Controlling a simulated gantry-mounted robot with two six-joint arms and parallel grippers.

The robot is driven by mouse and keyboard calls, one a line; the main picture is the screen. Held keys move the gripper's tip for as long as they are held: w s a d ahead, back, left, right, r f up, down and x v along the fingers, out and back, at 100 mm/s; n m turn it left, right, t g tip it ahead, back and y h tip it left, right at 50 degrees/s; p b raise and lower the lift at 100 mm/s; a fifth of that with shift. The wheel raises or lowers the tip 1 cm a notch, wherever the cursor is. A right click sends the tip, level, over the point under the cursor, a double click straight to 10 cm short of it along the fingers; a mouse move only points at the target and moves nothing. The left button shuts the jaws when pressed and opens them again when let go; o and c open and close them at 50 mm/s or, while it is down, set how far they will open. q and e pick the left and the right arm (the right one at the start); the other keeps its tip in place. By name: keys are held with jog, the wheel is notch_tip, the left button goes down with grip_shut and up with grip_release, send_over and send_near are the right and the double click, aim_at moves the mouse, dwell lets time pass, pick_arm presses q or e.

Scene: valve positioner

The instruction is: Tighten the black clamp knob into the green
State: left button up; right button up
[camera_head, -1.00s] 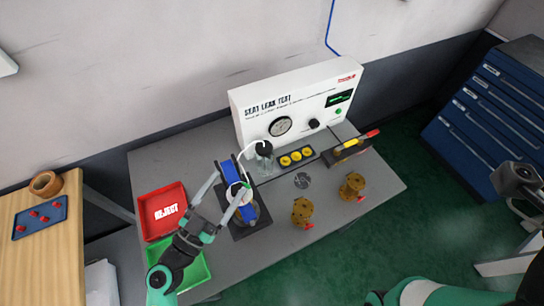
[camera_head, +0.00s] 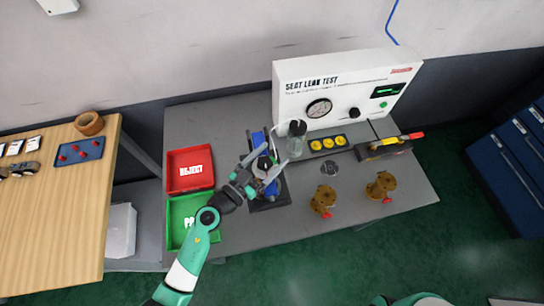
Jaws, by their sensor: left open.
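The clamp fixture (camera_head: 272,191), with blue uprights on a dark base plate, stands in the middle of the grey bench. A black knob (camera_head: 263,163) shows at its top, partly covered by my left gripper. My left gripper (camera_head: 264,167) is open, with its fingers at the top of the fixture around the knob; I cannot tell whether they touch it. No green mark on the fixture can be made out. My right gripper is out of view; only a piece of my right arm shows at the bottom edge.
The red reject tray (camera_head: 190,187) and green tray (camera_head: 176,236) lie left of the fixture. Two brass valve bodies (camera_head: 323,200) (camera_head: 381,186) stand to the right.

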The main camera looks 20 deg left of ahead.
pick_arm(q)
jog(key=shift+w+d, duration=0.15)
jog(key=shift+w, duration=0.2)
grip_shut()
jog(key=shift+r+m+h, duration=0.1)
jog(key=shift+m+h, duration=0.2)
jog(key=shift+h, duration=0.2)
